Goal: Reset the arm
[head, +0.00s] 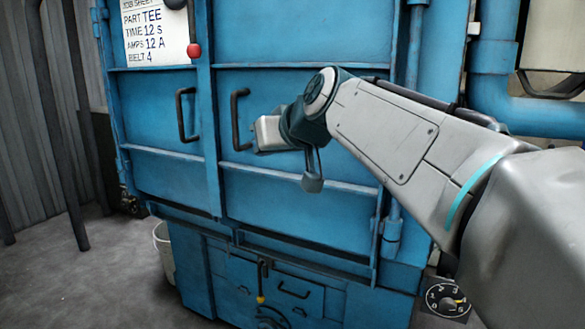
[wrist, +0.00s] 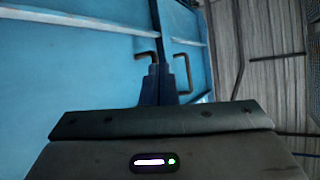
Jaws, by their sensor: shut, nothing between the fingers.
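My arm reaches in from the right of the head view, bent across the front of the blue blaster cabinet (head: 300,190). Its wrist end is in front of the right door, near that door's dark handle (head: 236,120). The fingers cannot be made out clearly in the head view. In the wrist view my gripper (wrist: 154,72) shows two dark fingers together, shut and empty. They point at the blue doors, with the door handles (wrist: 187,72) beyond them. I cannot tell how large the gap is.
A job sheet (head: 155,30) and a red knob (head: 194,50) are at the upper left. A white bucket (head: 162,245) stands by the cabinet's lower left. A numbered dial (head: 447,300) is at the lower right. Blue pipes (head: 492,60) run at the right. The floor at left is clear.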

